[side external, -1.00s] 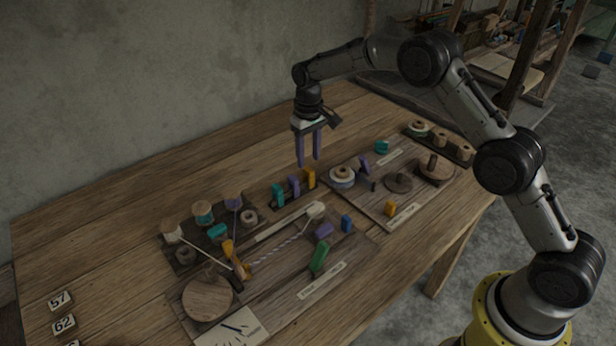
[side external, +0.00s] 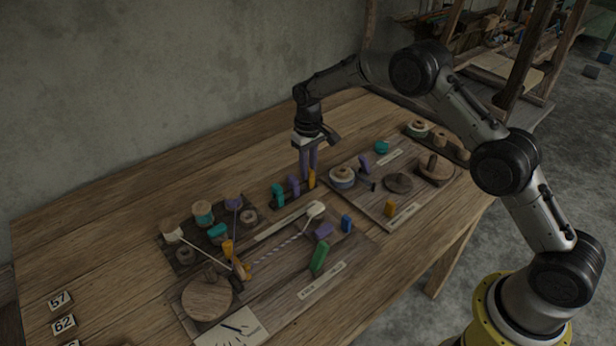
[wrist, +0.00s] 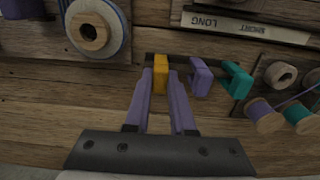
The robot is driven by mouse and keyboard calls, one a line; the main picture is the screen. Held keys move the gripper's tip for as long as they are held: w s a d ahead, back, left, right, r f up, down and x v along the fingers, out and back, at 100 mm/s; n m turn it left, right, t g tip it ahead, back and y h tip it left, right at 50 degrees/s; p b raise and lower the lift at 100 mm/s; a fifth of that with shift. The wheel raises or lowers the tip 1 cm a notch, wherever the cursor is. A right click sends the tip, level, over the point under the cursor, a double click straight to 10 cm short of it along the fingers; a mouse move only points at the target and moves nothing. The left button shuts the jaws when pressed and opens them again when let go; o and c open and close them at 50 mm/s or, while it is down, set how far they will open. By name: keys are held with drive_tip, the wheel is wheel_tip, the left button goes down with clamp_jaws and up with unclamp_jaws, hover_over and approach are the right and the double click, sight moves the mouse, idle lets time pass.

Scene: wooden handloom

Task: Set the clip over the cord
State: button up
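My gripper (side external: 309,170) has its two purple fingers down at a small dark rack, on either side of an orange clip (side external: 312,177). In the wrist view the fingers (wrist: 160,75) lie flush against both sides of the orange clip (wrist: 160,85), with no clear gap. The clip stands upright at the end of the rack. A purple clip (side external: 294,185) and a teal clip (side external: 278,194) stand beside it, apart from the fingers.
The left board also bears a green block (side external: 319,257), a purple block (side external: 323,231), a blue block (side external: 346,223) and a wooden disc (side external: 207,298). Spools (side external: 203,213) stand left of the rack. A white-wound spool (side external: 342,176) stands close right. Bare table lies behind.

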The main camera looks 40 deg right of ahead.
sight(309, 169)
clamp_jaws()
drive_tip(key=shift+r, duration=2.75)
drive_tip(key=shift+r, duration=0.15)
wheel_tip(309, 169, up, 7)
drive_tip(key=s+a, duration=1.4)
drive_tip(key=shift+d+f, duration=0.2)
drive_tip(key=shift+f, duration=5.3)
